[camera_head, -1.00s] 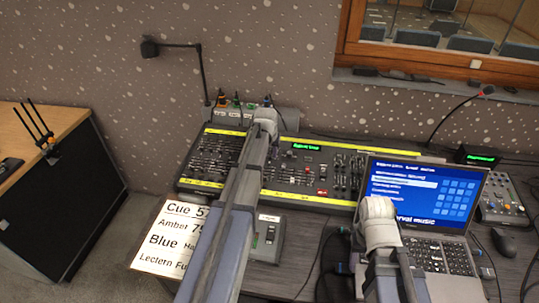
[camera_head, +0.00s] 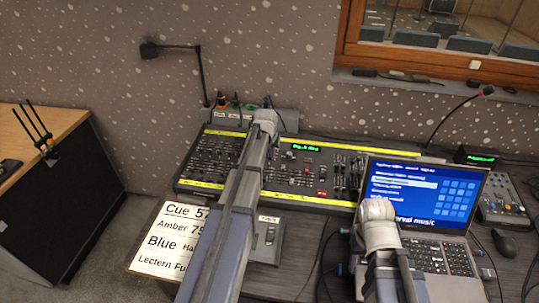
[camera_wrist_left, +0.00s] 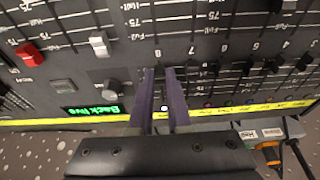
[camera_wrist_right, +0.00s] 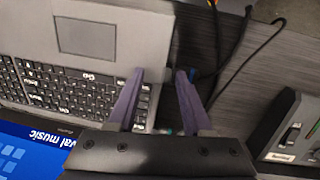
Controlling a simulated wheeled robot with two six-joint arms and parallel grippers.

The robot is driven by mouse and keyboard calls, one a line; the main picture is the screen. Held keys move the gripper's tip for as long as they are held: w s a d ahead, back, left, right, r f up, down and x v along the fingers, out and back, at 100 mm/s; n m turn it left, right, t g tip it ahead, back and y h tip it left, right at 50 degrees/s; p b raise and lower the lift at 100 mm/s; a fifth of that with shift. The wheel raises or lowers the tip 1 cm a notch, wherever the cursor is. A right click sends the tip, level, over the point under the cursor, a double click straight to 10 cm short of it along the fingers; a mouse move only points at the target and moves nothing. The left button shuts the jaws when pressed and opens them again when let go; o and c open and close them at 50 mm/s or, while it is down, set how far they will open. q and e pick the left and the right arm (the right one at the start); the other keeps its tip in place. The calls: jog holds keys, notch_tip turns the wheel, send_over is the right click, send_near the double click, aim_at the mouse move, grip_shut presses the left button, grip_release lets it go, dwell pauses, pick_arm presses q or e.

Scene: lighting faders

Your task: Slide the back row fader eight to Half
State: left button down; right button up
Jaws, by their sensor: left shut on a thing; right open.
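The lighting console (camera_head: 210,186) lies on the desk, with a yellow strip (camera_wrist_left: 220,110) along its back edge. My left gripper (camera_head: 265,118) reaches over the console's back part. In the left wrist view its fingertips (camera_wrist_left: 158,72) point down at the fader slots just by the printed label 8 (camera_wrist_left: 158,53). They are close together and shut on a small fader cap, which the fingers mostly hide. Its exact slot position cannot be read. A green display (camera_wrist_left: 97,110) is lit beside it. My right gripper (camera_wrist_right: 160,75) is open and empty above the laptop's edge.
Neighbouring dark fader caps (camera_wrist_left: 272,66) stand close to the left fingers; a white cap (camera_wrist_left: 98,44) and a red cap (camera_wrist_left: 30,55) lie to the left. Power adaptors (camera_wrist_left: 270,135) sit behind the console. The laptop (camera_head: 420,195) and a cue sheet (camera_head: 165,258) flank the arms.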

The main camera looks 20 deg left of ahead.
pick_arm(q)
jog(key=shift+w+a+r, duration=0.1)
jog(key=shift+w+a, duration=0.1)
jog(key=shift+w, duration=0.45)
jog(key=shift+w+a, duration=0.15)
jog(key=shift+w, duration=0.5)
pick_arm(e)
jog(key=shift+r, duration=0.1)
pick_arm(q)
jog(key=c, duration=1.1)
grip_release()
jog(key=shift+r+p, duration=1.35)
jog(key=shift+p, duration=0.05)
pick_arm(e)
jog(key=shift+r, duration=1.3)
pick_arm(q)
jog(key=shift+f, duration=0.1)
jog(key=shift+s, duration=0.1)
